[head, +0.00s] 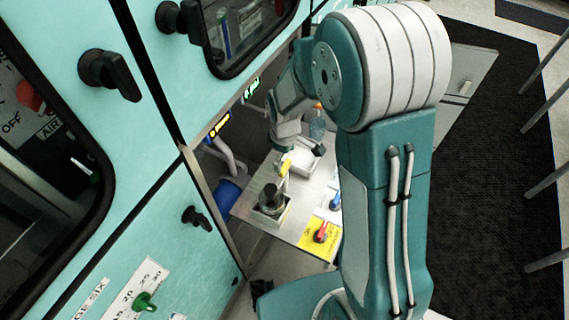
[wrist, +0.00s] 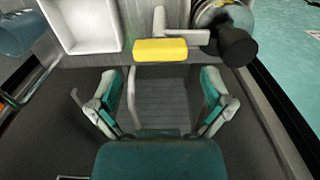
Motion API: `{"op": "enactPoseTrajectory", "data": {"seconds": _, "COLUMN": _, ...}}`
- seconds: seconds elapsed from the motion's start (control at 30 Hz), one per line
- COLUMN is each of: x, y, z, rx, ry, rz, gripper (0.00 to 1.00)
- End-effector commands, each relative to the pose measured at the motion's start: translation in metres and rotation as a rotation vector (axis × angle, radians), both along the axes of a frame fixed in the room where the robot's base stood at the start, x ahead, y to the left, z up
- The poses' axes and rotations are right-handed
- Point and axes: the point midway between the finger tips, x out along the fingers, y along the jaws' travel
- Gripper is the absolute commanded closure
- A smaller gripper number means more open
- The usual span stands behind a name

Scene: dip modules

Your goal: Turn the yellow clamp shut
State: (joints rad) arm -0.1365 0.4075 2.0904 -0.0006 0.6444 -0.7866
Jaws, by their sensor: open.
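The yellow clamp handle (wrist: 160,50) lies crosswise in the upper middle of the wrist view, on a pale metal arm. It also shows small in the head view (head: 286,167), near the end of my arm. My gripper (wrist: 158,88) is open and empty, with its two teal-and-grey fingers spread wide below the handle in the wrist view. The handle shows beyond the fingertips and is not between them. Whether any part touches is not visible. A black knob or cylinder (wrist: 236,45) is just right of the handle.
A white open tray (wrist: 83,24) is left of the clamp. The bench (head: 245,200) also carries a red-handled valve (head: 321,233) on a yellow plate and a blue-handled one (head: 335,203). A teal cabinet wall (head: 165,225) with black knobs stands left.

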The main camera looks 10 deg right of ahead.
Motion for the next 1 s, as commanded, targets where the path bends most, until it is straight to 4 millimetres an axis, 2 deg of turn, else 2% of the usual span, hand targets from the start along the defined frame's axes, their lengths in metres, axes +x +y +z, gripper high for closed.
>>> {"op": "enactPoseTrajectory", "data": {"seconds": 0.03, "x": 0.002, "y": 0.0, "z": 0.013, "rx": 0.001, "ry": -0.007, "rz": 0.0, "gripper": 0.0}}
{"op": "enactPoseTrajectory", "data": {"seconds": 0.2, "x": 0.002, "y": 0.001, "z": 0.048, "rx": 0.0, "ry": -0.005, "rz": 0.0, "gripper": 0.0}}
{"op": "enactPoseTrajectory", "data": {"seconds": 0.4, "x": 0.002, "y": 0.001, "z": 0.075, "rx": -0.001, "ry": -0.001, "rz": 0.001, "gripper": 0.0}}
{"op": "enactPoseTrajectory", "data": {"seconds": 0.53, "x": 0.001, "y": 0.001, "z": 0.081, "rx": -0.001, "ry": 0.001, "rz": 0.001, "gripper": 0.0}}
{"op": "enactPoseTrajectory", "data": {"seconds": 1.0, "x": 0.001, "y": 0.001, "z": 0.081, "rx": -0.001, "ry": 0.002, "rz": 0.0, "gripper": 0.0}}
